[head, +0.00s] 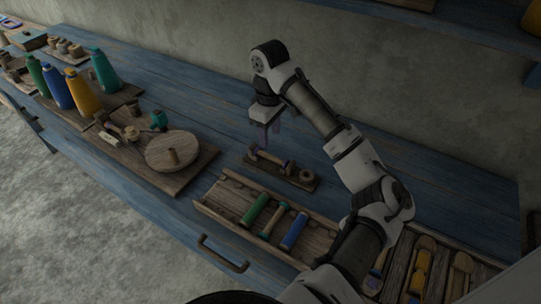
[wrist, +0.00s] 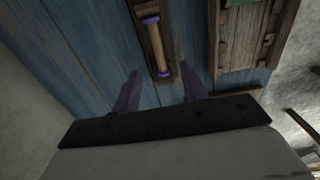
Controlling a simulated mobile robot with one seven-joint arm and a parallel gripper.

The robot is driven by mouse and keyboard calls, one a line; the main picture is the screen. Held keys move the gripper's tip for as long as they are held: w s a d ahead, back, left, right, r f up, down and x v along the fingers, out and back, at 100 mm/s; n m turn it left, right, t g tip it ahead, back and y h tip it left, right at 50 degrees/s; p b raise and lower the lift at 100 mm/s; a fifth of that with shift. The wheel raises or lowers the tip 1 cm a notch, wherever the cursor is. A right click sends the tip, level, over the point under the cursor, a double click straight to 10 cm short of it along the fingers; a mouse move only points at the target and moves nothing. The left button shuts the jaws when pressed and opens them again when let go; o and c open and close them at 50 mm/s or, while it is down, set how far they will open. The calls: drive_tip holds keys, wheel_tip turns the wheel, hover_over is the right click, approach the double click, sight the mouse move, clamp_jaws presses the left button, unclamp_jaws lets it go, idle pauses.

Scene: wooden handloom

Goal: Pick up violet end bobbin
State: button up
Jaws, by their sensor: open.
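The violet end bobbin (head: 272,158) lies on a small dark wooden board (head: 285,177) on the blue bench. In the wrist view the bobbin (wrist: 160,48) has a pale wooden shaft with violet caps at both ends. My gripper (head: 264,135) points down just above the bobbin in the head view, its violet fingers partly overlapping the bobbin's far side. In the wrist view my gripper (wrist: 160,90) is open and empty. Its fingers are spread to either side of the line of the bobbin, whose lower cap lies near the gap. No contact is visible.
A small wooden spool (head: 306,174) stands at the board's right end. A board with a round disc (head: 172,150) and several coloured cones (head: 104,72) are left. The bench behind is clear.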

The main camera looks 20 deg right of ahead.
sight(271, 156)
drive_tip(key=shift+d+f+p, duration=0.15)
drive_tip(key=shift+f+p, duration=1)
drive_tip(key=shift+f, duration=3.2)
drive_tip(key=shift+c, duration=0.3)
clamp_jaws()
